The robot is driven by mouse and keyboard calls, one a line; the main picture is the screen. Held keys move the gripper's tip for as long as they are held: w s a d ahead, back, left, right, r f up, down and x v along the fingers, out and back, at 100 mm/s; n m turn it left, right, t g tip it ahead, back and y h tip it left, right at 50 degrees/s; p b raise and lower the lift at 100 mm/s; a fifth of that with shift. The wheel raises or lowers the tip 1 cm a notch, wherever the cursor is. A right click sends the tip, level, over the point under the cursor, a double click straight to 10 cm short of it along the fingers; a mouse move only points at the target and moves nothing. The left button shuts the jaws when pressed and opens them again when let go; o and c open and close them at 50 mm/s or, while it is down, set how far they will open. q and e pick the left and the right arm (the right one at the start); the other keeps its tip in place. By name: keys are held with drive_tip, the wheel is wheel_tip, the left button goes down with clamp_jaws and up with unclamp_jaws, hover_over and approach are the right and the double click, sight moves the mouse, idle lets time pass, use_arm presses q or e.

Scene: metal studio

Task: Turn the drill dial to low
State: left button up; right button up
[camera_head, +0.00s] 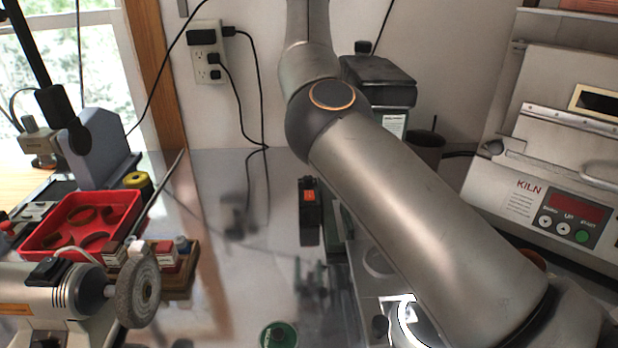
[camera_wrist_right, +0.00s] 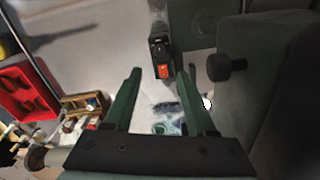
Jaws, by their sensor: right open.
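My right gripper (camera_wrist_right: 158,76) shows in the right wrist view, with its two dark green fingers apart and nothing between their tips. In the head view my arm crosses the middle and the right gripper does not show. A black box with an orange switch (camera_wrist_right: 162,70) lies beyond the fingertips; it also shows in the head view (camera_head: 309,212). A green round piece with a dark knob (camera_head: 278,336) is at the bottom of the head view. I cannot tell which part is the drill dial or where it points. My left gripper is not in view.
A bench grinder (camera_head: 60,295) stands at the lower left, near a red tray (camera_head: 85,222). A kiln (camera_head: 540,205) with a control panel is at the right. A dark block with a knob (camera_wrist_right: 221,67) is close to the right finger. The bench left of the switch box looks mostly clear.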

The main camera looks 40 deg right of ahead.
wheel_tip(320, 180, down, 11)
drive_tip(key=shift+f+b, duration=0.15)
drive_tip(key=shift+b, duration=1.05)
clamp_jaws()
